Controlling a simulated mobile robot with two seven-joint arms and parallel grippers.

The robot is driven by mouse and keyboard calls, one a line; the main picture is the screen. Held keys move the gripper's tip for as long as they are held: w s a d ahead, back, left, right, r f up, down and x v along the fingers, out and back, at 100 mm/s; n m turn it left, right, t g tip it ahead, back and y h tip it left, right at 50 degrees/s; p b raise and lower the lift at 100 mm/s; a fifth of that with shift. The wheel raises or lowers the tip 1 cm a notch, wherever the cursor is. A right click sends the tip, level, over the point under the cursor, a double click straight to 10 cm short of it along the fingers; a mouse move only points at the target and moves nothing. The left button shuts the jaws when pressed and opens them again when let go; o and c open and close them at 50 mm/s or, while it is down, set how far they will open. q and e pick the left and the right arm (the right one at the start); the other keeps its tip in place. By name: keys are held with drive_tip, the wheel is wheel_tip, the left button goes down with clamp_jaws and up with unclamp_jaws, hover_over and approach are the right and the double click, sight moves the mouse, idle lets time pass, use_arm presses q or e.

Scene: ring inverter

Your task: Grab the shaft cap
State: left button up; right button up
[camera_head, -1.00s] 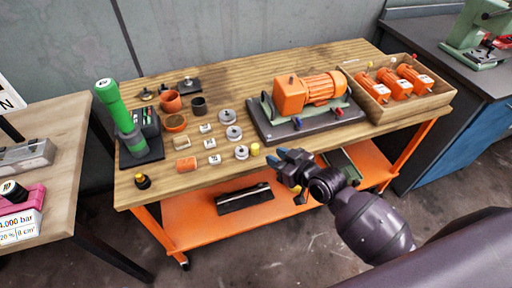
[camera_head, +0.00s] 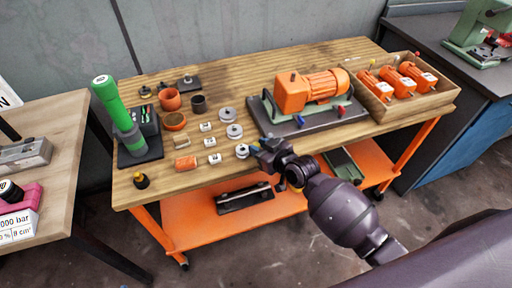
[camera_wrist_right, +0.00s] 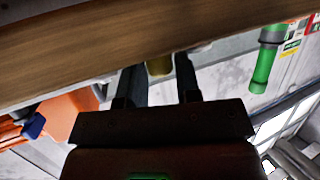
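The small yellow cylinder, which looks like the shaft cap, shows between the fingers in the right wrist view (camera_wrist_right: 159,67). In the head view it is mostly hidden by my right gripper (camera_head: 262,154) at the table's front edge. In the right wrist view my right gripper (camera_wrist_right: 159,75) has its two fingers apart, one on each side of the yellow cap, with the cap near the fingertips. I cannot tell whether either finger touches it. My left gripper is not in view.
The wooden table (camera_head: 225,92) holds several metal rings, including one (camera_head: 242,151) close left of the gripper. An orange motor (camera_head: 310,90) sits on a dark plate behind it. A crate of orange motors (camera_head: 432,100) stands at right, a green cylinder (camera_head: 118,110) at left.

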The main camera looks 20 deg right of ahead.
drive_tip(key=c, duration=0.5)
drive_tip(key=shift+c, duration=0.2)
